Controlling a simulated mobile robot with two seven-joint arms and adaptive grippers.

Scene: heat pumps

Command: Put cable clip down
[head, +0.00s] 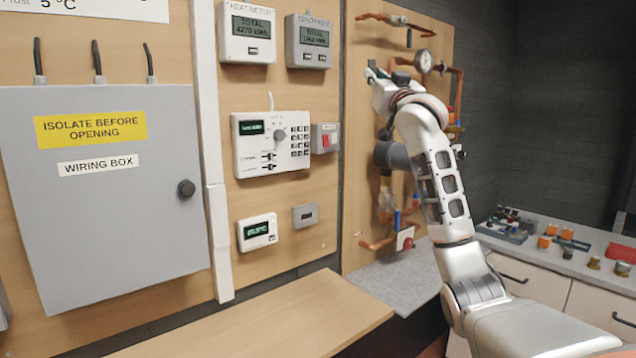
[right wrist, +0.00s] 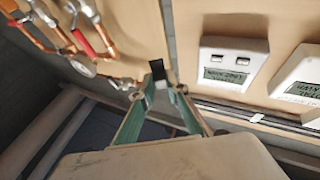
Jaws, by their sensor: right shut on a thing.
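My right gripper (head: 374,73) is raised high at the pipe board, close to the board's left edge. In the right wrist view its two green fingers (right wrist: 161,88) close in on a small dark piece, which I take to be the cable clip (right wrist: 159,74). The clip sits between the fingertips, in front of the wooden board; whether it touches the board I cannot tell. In the head view the clip is too small and too covered by the gripper to make out. My left gripper is not in view.
Copper pipes and a round gauge (head: 424,61) are right of my gripper. Two meters (head: 247,34) hang to its left. A grey mat (head: 400,283) lies below the pipe board. The wooden bench (head: 270,318) is clear. A counter (head: 560,262) at right holds several small parts.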

